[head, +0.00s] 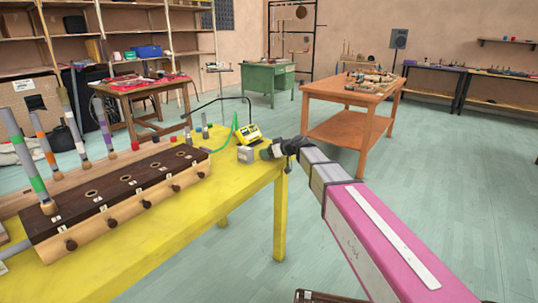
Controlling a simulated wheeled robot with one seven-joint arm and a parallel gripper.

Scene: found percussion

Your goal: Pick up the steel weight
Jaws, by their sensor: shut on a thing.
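My arm reaches from the lower right to the far right end of the yellow table (140,255). My gripper (261,154) is small and dark at its tip, low over the table near the far corner. It is shut on a pale grey block (245,154), which looks like the steel weight. The fingers are too small to make out. I cannot tell whether the block touches the tabletop.
A dark-topped wooden box (118,195) with knobs and upright striped sticks fills the table's left. Small pots stand along the back edge. An orange table (345,92) stands beyond, with clear floor between.

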